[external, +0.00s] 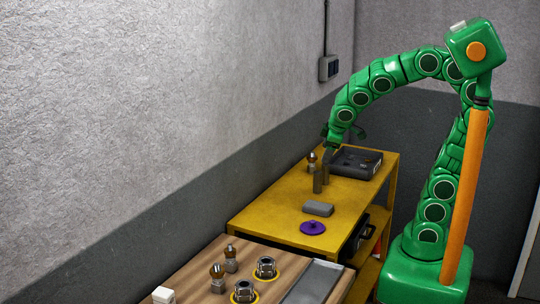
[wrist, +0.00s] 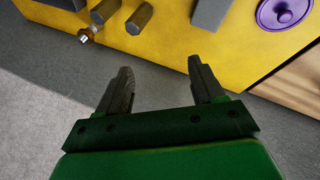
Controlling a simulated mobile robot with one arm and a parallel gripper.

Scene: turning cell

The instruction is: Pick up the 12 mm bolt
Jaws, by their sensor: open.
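I cannot single out the 12 mm bolt by its size. A dark tray (external: 342,168) at the far end of the yellow table (external: 262,218) holds small things too small to identify. My gripper (external: 344,133) is above the table near this tray in the external view. In the wrist view my gripper (wrist: 160,82) has its two fingers wide apart with nothing between them. That view shows grey surface between the fingers and the yellow table beyond their tips. Only a corner of the dark tray (wrist: 64,4) shows there.
Two grey cylinders (wrist: 138,18) and a small brass-and-steel piece (wrist: 88,35) stand near the table's wall-side edge. A grey block (external: 318,208) and a purple disc (external: 312,227) lie nearer the front. A wooden bench (external: 190,262) with tool holders adjoins the table. The wall (external: 150,100) runs close alongside.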

